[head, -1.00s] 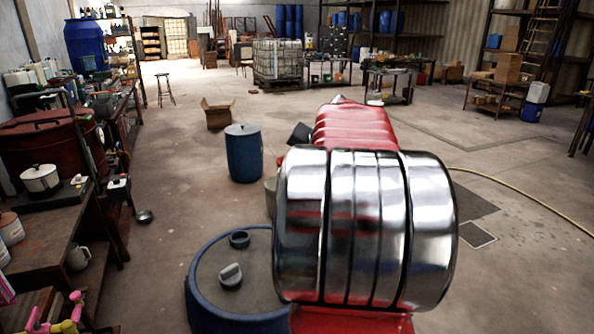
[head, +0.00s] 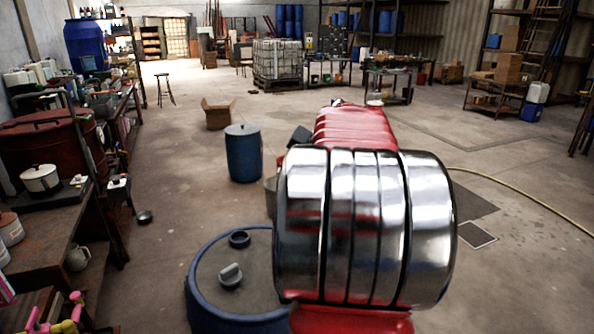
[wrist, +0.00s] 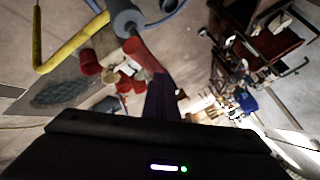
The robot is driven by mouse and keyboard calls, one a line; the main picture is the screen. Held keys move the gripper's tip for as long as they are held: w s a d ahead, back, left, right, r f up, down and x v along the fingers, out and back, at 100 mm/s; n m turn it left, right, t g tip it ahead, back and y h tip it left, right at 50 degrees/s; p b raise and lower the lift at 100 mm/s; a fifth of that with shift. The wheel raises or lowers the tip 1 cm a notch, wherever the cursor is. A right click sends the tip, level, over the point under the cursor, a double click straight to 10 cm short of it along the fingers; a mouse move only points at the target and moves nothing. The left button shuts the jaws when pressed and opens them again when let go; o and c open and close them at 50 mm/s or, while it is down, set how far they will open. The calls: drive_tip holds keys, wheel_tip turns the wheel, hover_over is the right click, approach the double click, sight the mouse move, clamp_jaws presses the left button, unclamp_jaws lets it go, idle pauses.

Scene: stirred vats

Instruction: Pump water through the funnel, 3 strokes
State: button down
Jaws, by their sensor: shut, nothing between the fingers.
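In the head view a blue drum (head: 205,292) with a grey lid stands at the lower middle. On its lid are a dark round opening (head: 239,239) and a grey knob-like cap (head: 230,274). My red and silver arm hides its right side. My gripper is hidden in the head view. In the wrist view dark fingers (wrist: 161,98) show past the black housing, shut and empty. Beyond them are a grey cylinder (wrist: 124,17) and a yellow bent pipe (wrist: 68,50). I cannot tell whether they touch my gripper. I cannot make out a funnel.
A smaller blue drum (head: 244,153) stands beyond, near a cardboard box (head: 218,114). A cluttered bench with a white pot (head: 40,179) runs along the left. A yellow hose (head: 528,195) lies on the right floor. The central floor is mostly clear.

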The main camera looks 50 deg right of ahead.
drive_tip(key=shift+f, duration=3)
idle(3.8)
drive_tip(key=shift+r, duration=0.15)
